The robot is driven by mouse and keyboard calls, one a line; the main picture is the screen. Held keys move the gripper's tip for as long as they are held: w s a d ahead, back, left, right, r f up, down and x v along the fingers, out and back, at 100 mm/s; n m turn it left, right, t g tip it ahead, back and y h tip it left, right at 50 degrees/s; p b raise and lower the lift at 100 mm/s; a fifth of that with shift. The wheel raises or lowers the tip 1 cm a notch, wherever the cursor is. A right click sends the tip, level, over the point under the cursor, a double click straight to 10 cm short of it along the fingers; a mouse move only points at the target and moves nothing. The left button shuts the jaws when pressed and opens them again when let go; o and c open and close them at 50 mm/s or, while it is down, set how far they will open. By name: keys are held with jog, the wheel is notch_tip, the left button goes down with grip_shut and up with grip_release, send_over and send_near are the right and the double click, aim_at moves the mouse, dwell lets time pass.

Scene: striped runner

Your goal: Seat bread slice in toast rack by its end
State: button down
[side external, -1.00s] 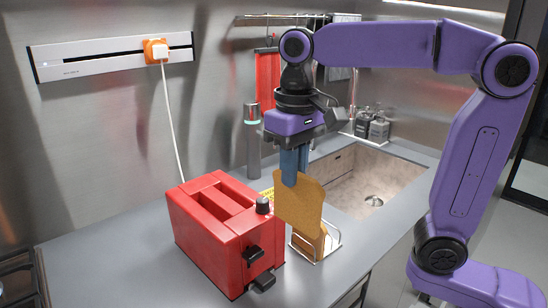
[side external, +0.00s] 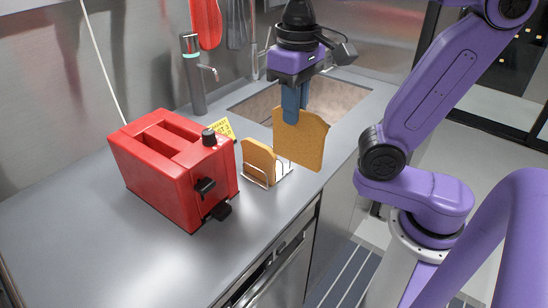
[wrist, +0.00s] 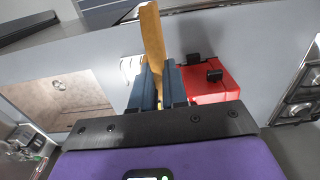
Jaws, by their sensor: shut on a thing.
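My gripper (side external: 291,118) points down, its blue fingers shut on a tan bread slice (side external: 306,142). The slice hangs upright, with its lower edge clear of the wire toast rack's middle. The toast rack (side external: 284,173) stands on the counter just left of the held slice. Another slice (side external: 258,160) is in the rack. The slice's lower left edge overlaps the rack's right end in the picture; I cannot tell whether they touch. In the wrist view the held slice (wrist: 152,35) sticks out between the fingers (wrist: 157,72), and part of the rack (wrist: 127,68) shows beside them.
A red toaster (side external: 165,170) with black levers stands left of the rack. A yellow note (side external: 229,128) lies behind it. The counter left of the toaster is clear.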

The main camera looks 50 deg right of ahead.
jog(key=w+d+f, duration=0.1)
jog(key=d+f, duration=0.3)
jog(key=d, duration=0.8)
jog(key=w+f, duration=1.3)
jog(key=w, duration=0.1)
jog(key=shift+d, duration=0.35)
jog(key=shift+w+f, duration=0.1)
jog(key=shift+f, duration=0.1)
jog(key=c, duration=1.1)
grip_release()
jog(key=shift+c, duration=0.2)
